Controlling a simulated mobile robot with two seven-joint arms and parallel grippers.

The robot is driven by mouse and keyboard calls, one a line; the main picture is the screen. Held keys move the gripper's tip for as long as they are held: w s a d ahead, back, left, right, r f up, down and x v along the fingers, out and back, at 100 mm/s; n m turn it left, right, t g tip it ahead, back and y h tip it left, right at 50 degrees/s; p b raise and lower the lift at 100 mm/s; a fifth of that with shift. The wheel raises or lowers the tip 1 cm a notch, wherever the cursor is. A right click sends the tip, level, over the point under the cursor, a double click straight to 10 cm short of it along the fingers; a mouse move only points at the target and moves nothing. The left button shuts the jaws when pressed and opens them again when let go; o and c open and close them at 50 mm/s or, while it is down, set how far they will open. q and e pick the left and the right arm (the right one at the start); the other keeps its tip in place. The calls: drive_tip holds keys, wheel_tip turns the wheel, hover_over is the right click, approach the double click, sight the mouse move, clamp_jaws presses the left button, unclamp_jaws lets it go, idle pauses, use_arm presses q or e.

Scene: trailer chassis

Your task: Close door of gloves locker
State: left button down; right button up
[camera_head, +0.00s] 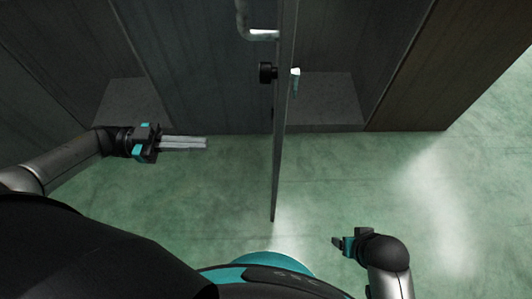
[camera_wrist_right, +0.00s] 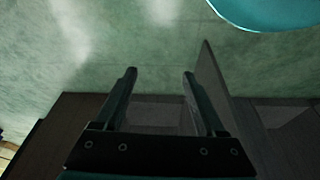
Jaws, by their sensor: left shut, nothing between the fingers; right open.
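The dark locker door (camera_head: 278,170) stands open, seen nearly edge-on in the head view, and sticks out from the lockers towards me. It carries a black round knob (camera_head: 266,72) on its left face and a small light latch piece (camera_head: 295,78) on its right side. No label shows which locker is for gloves. My left gripper (camera_head: 206,143) is shut and empty, left of the door and apart from it. My right gripper (camera_head: 336,241) is open and empty, right of the door's free end. In the right wrist view the door (camera_wrist_right: 210,75) shows just right of the open fingers (camera_wrist_right: 160,75).
Open locker compartments with grey floors lie left (camera_head: 130,100) and right (camera_head: 325,100) of the door. A bent metal handle (camera_head: 245,25) shows at the top. A brown side panel (camera_head: 450,60) ends the row at right. The green floor (camera_head: 440,190) is clear.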

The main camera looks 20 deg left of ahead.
use_arm(q)
drive_tip(key=b+x, duration=0.1)
drive_tip(key=x, duration=1.3)
use_arm(e)
drive_tip(key=r, duration=0.1)
drive_tip(key=w+r, duration=0.1)
drive_tip(key=r, duration=0.1)
drive_tip(key=shift+a+t, duration=0.1)
drive_tip(key=shift+t, duration=0.2)
